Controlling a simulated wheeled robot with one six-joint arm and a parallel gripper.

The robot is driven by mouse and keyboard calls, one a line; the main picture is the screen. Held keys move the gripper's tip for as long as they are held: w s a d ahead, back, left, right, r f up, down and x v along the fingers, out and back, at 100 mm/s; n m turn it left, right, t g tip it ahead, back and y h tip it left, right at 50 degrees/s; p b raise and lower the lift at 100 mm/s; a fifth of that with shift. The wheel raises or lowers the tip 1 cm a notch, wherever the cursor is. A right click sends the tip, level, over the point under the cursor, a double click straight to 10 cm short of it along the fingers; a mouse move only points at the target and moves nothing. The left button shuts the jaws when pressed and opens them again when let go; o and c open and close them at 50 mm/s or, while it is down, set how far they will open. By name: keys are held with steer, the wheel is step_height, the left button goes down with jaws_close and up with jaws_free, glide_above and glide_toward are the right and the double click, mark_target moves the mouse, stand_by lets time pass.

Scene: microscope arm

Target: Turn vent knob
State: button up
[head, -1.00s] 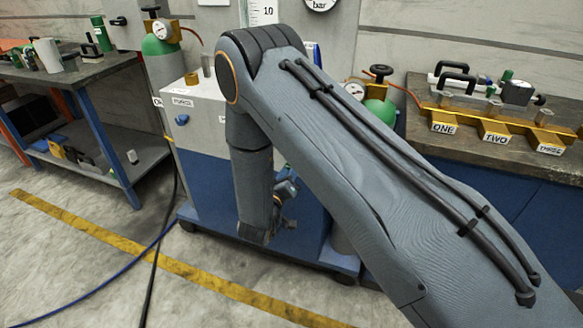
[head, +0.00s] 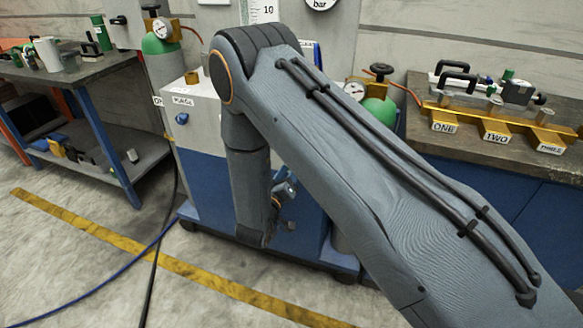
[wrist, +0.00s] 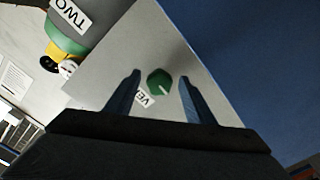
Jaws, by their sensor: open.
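The vent knob (wrist: 159,82) is green with a white pointer line and sits on a pale panel in the wrist view. A partly hidden label reading "VE" (wrist: 143,98) is beside it. My gripper (wrist: 160,76) is open, with one finger on each side of the knob in the picture. A gap shows on both sides, and I see no contact. How far the fingertips are from the panel is hard to tell. In the head view my arm hides the vent knob and most of my gripper.
The white and blue cart (head: 200,145) carries a blue knob (head: 182,118) below a purge label (head: 183,100). Gas cylinders stand behind it, including a green one (head: 160,45). A bench with labelled blocks (head: 495,131) is at right, a blue-legged table (head: 95,68) at left.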

steer(key=v, duration=0.6)
steer(key=shift+s, duration=0.35)
steer(key=shift+a, duration=0.1)
steer(key=w+d+r+m+g+y+p, duration=0.1)
steer(key=d+r+m+g+y+p, duration=0.15)
steer(key=d+r+g+y, duration=0.45)
steer(key=s+d+r+g, duration=0.3)
steer(key=s+d, duration=0.2)
steer(key=s, duration=0.4)
steer(key=s+d+r+m+g+p, duration=0.1)
steer(key=s+d+r+g, duration=0.2)
steer(key=s, duration=0.6)
steer(key=s+d+r+g, duration=0.4)
steer(key=s+d, duration=0.3)
steer(key=s, duration=0.2)
steer(key=shift+r+m+h+p, duration=0.2)
steer(key=shift+m+h+p, duration=0.15)
steer(key=shift+h, duration=0.05)
